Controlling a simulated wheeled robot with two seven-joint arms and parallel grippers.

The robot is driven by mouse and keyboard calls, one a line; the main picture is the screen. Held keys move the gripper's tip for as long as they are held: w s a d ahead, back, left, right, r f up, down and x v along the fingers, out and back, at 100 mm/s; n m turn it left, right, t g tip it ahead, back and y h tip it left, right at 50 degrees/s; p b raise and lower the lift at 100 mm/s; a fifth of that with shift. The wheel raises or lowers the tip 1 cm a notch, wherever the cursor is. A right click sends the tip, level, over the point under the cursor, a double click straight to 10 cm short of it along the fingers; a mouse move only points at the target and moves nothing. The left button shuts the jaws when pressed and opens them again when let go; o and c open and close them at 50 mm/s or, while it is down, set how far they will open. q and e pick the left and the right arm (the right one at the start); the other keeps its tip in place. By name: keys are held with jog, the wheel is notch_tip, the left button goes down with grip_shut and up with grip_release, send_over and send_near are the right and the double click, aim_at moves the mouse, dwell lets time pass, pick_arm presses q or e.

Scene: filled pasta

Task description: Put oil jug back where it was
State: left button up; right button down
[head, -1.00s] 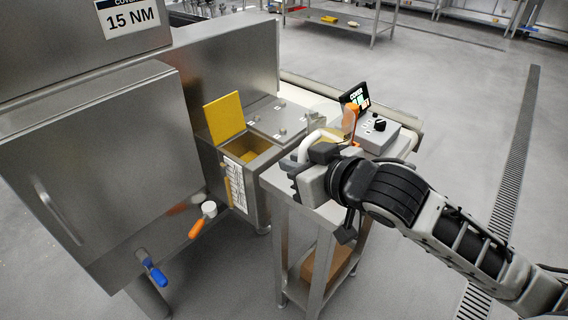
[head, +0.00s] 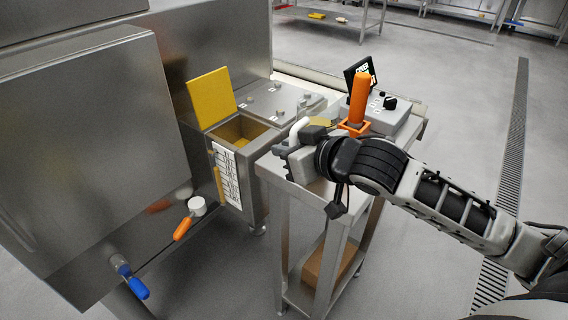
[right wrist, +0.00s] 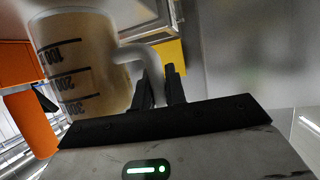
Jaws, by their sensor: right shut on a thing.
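The oil jug shows in the right wrist view (right wrist: 80,65) as a see-through measuring jug with black marks and amber contents. My right gripper (right wrist: 160,88) is shut on its pale handle (right wrist: 140,62). In the head view my right gripper (head: 290,152) is above the near end of the steel cart (head: 276,170). It hides most of the jug; a white curved part (head: 298,127) and a yellowish patch (head: 320,121) show behind it. I cannot tell whether the jug touches the cart top. My left gripper is not in view.
An orange upright handle in an orange frame (head: 359,100) stands close behind the gripper. A grey control box (head: 388,117) with a screen (head: 357,78) is beyond. Left is a steel tank with its yellow lid (head: 211,97) open. A blue-handled valve (head: 138,287) and an orange-handled valve (head: 182,228) stick out.

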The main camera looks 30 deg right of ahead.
jog(key=shift+s+f, duration=0.1)
jog(key=shift+f, duration=0.25)
jog(key=c, duration=1.8)
grip_release()
jog(key=shift+f, duration=0.3)
jog(key=o, duration=0.4)
jog(key=shift+c, duration=0.2)
